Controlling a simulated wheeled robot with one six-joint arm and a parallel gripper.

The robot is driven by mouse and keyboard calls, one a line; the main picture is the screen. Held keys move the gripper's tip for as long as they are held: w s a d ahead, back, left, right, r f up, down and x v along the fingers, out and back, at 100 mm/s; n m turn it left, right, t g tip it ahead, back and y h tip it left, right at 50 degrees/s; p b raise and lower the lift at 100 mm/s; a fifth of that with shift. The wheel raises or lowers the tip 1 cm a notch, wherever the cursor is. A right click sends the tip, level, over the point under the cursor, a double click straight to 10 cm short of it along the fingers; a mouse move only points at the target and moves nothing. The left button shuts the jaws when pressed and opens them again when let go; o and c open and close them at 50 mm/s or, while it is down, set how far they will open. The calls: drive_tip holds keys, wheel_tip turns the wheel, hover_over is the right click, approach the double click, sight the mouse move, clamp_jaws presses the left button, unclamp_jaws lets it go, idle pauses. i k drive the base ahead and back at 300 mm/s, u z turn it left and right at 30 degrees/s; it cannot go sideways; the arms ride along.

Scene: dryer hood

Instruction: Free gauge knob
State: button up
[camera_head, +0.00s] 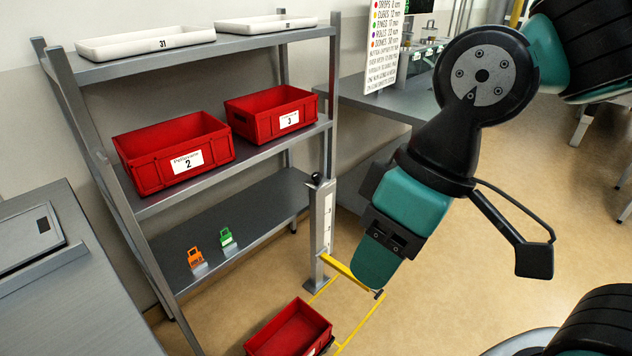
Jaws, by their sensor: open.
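A grey upright post (321,232) with scale marks stands at the rack's front right corner. A small black knob (317,179) sits at its top; I take it for the gauge knob. A yellow bar (345,271) runs from low on the post toward the right. My gripper (376,260), teal and black, hangs to the right of the post and covers part of the view near the bar's right end. Its fingertips are hard to make out, and nothing shows held in it. It is apart from the knob, lower and to the right in the picture.
The metal rack holds white trays (145,42) on top, red bins (172,152) and (272,113) in the middle, and orange (196,257) and green (226,237) tags below. A red crate (290,330) is at the bottom. Open floor (470,270) lies right.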

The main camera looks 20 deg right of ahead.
sight(317, 176)
drive_tip(key=u, duration=0.1)
drive_tip(key=k, duration=1)
drive_tip(key=z, duration=1.2)
drive_tip(key=i, duration=1.6)
drive_tip(key=u, duration=0.55)
drive_tip(key=i, duration=0.55)
drive_tip(key=u, duration=1.1)
drive_tip(key=i, duration=0.4)
drive_tip(key=u, duration=0.4)
